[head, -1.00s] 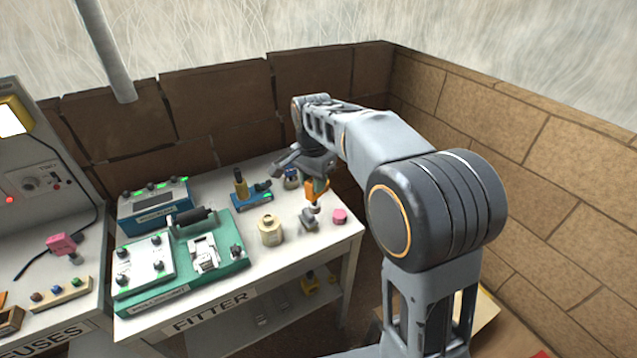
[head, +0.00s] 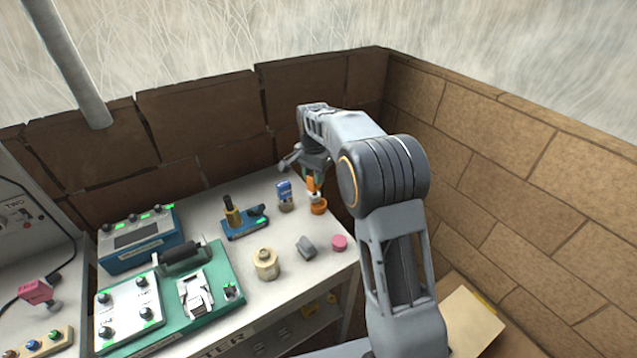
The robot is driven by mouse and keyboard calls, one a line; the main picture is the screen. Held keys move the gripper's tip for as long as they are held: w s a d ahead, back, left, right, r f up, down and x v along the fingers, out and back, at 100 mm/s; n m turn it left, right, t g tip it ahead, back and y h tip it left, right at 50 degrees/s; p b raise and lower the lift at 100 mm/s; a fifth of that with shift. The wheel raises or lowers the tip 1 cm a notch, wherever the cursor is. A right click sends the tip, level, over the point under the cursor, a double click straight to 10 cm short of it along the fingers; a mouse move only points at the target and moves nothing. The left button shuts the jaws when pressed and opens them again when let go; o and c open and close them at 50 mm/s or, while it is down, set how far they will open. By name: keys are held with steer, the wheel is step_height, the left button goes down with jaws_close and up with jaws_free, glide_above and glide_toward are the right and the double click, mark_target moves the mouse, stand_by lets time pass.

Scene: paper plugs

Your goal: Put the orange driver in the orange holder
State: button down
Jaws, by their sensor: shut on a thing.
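The orange driver (head: 312,184) is upright under my gripper (head: 314,173), near the back right of the table, with its pale lower part pointing down. My gripper is shut on its upper end; the fingers are partly hidden by the wrist and arm. The orange holder (head: 319,208) is a small round piece on the table directly below the driver. The driver's lower end overlaps the holder in the picture; I cannot tell whether it is inside or just above it.
A blue base with a yellow-and-black driver (head: 240,222), a cream pot (head: 265,264), a grey block (head: 306,247) and a pink cylinder (head: 339,243) share the table. A green fixture (head: 222,270) lies left.

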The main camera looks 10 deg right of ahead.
steer(key=w+d+f+p, duration=0.1)
steer(key=w+d+f, duration=0.1)
steer(key=f, duration=0.6)
steer(key=shift+w+f+p, duration=0.2)
steer(key=shift+w+p, duration=0.15)
steer(key=shift+w, duration=0.45)
steer(key=shift+f, duration=0.2)
steer(key=c, duration=0.8)
jaws_free()
steer(key=shift+r, duration=0.1)
steer(key=shift+c, duration=0.2)
